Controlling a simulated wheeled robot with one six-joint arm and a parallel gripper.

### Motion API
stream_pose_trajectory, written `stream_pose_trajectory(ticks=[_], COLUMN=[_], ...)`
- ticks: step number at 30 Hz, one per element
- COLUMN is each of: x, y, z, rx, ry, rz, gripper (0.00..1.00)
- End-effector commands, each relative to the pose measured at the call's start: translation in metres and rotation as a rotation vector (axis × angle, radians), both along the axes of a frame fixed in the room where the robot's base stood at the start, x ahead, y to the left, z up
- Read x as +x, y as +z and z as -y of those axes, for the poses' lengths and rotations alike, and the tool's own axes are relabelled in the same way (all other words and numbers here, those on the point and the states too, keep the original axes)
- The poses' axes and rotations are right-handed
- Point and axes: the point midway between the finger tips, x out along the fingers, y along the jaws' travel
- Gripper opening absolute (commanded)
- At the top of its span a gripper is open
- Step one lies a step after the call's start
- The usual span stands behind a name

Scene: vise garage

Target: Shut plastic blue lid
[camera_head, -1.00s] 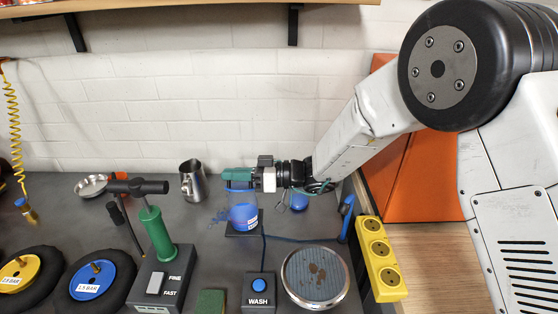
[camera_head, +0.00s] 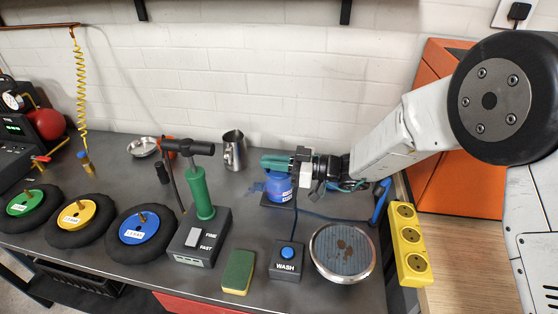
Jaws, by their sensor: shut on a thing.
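The blue plastic container (camera_head: 279,188), with a white label on its right side, stands upright on a small dark base on the workbench. My gripper (camera_head: 272,163), with green fingers, reaches in from the right directly over its top. The fingers are shut on the blue lid, which is mostly hidden by them and sits at the container's mouth. I cannot tell whether the lid is fully seated.
A metal jug (camera_head: 234,152) and a green pump (camera_head: 201,195) stand left of the container. A WASH button box (camera_head: 287,262), a round drain plate (camera_head: 343,252) and a sponge (camera_head: 238,271) lie in front. A yellow socket strip (camera_head: 408,245) is at the right edge.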

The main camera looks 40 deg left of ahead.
Motion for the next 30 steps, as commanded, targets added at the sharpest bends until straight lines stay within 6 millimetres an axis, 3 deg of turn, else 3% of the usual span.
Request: stream_pose_trajectory(ticks=[10, 11, 12, 13, 26, 30], x=[-0.001, -0.001, -0.001, 0.000, 0.001, 0.010], y=[-0.001, -0.001, -0.001, -0.001, 0.000, 0.004], z=[0.002, 0.002, 0.002, 0.002, 0.003, 0.011], rx=[-0.002, -0.002, -0.002, -0.002, -0.001, -0.018], ry=[0.002, 0.001, 0.001, 0.001, -0.002, -0.017], rz=[-0.001, -0.001, -0.001, -0.001, -0.002, -0.040], gripper=[0.00, 0.18, 0.29, 0.31, 0.31, 0.31])
